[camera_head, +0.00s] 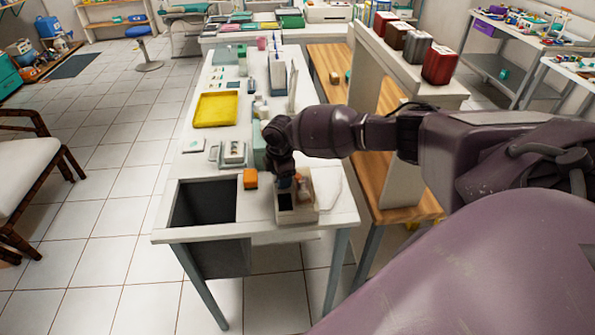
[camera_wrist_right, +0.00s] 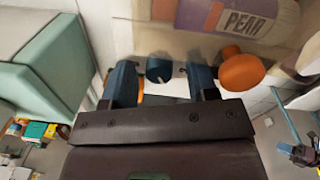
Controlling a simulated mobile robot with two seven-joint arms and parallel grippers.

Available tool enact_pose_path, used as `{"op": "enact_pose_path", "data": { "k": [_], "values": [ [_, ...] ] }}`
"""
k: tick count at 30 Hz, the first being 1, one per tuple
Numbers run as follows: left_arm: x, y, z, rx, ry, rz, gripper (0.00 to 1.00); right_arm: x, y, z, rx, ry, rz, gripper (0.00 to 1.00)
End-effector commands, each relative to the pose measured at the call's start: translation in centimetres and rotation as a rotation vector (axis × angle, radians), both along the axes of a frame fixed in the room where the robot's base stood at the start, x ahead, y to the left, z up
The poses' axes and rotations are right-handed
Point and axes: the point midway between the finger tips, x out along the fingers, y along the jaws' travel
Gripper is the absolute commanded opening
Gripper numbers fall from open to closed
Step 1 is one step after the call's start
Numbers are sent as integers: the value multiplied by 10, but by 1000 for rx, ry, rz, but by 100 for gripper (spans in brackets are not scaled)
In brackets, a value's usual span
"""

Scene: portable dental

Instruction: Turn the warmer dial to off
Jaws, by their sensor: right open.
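The warmer (camera_head: 312,214) is a small cream box with a dark front window, near the front right corner of the white table. My right gripper (camera_head: 290,184) points down over it and partly hides it. In the right wrist view my right gripper (camera_wrist_right: 161,82) is open, with its two blue fingers apart. A small dark blue knob, seemingly the dial (camera_wrist_right: 158,68), sits between the fingers against a pale surface. I cannot tell whether the fingers touch it. A round orange part (camera_wrist_right: 242,70) is just right of the right finger. My left gripper does not show.
A yellow tray (camera_head: 215,109) lies farther back. In the wrist view, a bottle marked "PEAR" (camera_wrist_right: 240,18) and a green box (camera_wrist_right: 45,65) are close by.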

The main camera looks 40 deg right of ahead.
Motion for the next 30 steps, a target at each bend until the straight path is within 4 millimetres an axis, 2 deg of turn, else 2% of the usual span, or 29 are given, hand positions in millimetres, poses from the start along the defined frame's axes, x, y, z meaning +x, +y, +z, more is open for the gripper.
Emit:
{"op": "enact_pose_path", "data": {
  "k": [17,30],
  "values": [
    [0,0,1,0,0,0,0,1,1,0,0,-1,-451,53],
    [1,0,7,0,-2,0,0,-2,3,71,2,-4,-463,53]
  ]
}}
